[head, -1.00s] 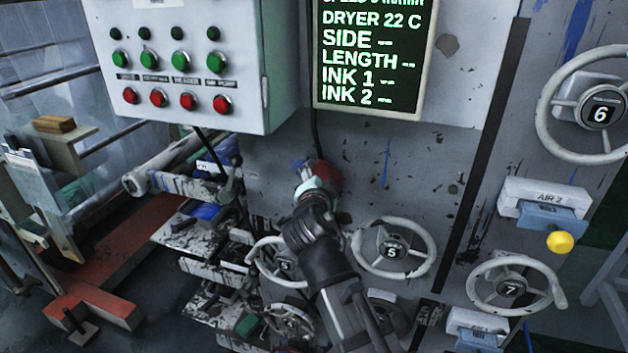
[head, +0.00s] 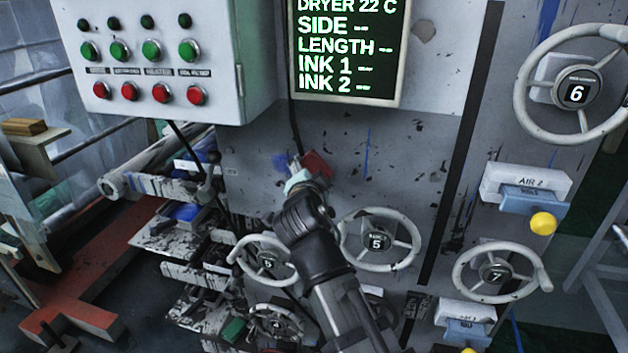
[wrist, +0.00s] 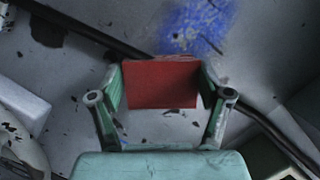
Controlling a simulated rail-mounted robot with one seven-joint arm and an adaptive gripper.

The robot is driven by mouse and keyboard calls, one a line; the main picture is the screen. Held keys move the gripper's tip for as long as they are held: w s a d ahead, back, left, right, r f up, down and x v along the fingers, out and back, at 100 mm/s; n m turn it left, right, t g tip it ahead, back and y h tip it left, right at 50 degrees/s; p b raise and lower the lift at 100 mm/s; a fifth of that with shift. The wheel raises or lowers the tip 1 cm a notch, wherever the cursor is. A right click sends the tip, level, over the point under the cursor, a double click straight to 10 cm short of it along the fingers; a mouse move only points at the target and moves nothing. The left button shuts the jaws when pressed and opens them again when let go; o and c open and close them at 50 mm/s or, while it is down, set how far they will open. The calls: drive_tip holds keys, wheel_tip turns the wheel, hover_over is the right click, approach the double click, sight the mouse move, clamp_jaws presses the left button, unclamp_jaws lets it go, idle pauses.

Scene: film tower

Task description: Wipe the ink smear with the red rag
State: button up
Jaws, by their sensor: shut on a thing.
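The red rag (wrist: 160,84) is held between the two green fingers of my gripper (wrist: 160,100); it looks like a flat red block. In the head view the red rag (head: 317,164) shows just beyond my gripper (head: 300,175), in front of the grey machine panel. The blue ink smear (wrist: 200,25) is on the panel, above and right of the rag in the wrist view. In the head view the smear (head: 281,163) shows left of the rag. I cannot tell whether the rag touches the panel.
Handwheel 5 (head: 414,243) is right of my arm, and another handwheel (head: 240,258) is left of it. A black cable (head: 294,125) hangs from the display (head: 345,92) near the smear. A button box (head: 232,60) juts out at upper left.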

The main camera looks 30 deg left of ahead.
sight(267, 161)
drive_tip(key=shift+s+a+f+b, duration=0.1)
drive_tip(key=shift+s+a+b, duration=0.15)
drive_tip(key=shift+a+b, duration=0.8)
drive_tip(key=shift+s+a+r+b, duration=0.1)
drive_tip(key=shift+s+a+b, duration=0.2)
drive_tip(key=shift+a+b, duration=0.75)
drive_tip(key=shift+s+a+f+b, duration=0.1)
drive_tip(key=shift+s+a+b, duration=0.15)
drive_tip(key=shift+a+b, duration=0.8)
drive_tip(key=a+b, duration=0.1)
drive_tip(key=a, duration=0.2)
drive_tip(key=shift+s+b, duration=0.15)
drive_tip(key=shift+b, duration=0.15)
drive_tip(key=shift+s+a+b, duration=0.15)
drive_tip(key=shift+a+b, duration=0.3)
drive_tip(key=shift+a, duration=0.25)
drive_tip(key=shift+r, duration=0.25)
drive_tip(key=shift+d+r, duration=0.15)
drive_tip(key=shift+d, duration=0.1)
drive_tip(key=w+d, duration=0.1)
drive_tip(key=d, duration=0.6)
drive_tip(key=shift+w+d, duration=0.3)
drive_tip(key=shift+w, duration=0.1)
drive_tip(key=shift+w+d, duration=0.15)
drive_tip(key=shift+d, duration=0.75)
drive_tip(key=shift+w+d, duration=0.15)
drive_tip(key=shift+d, duration=0.9)
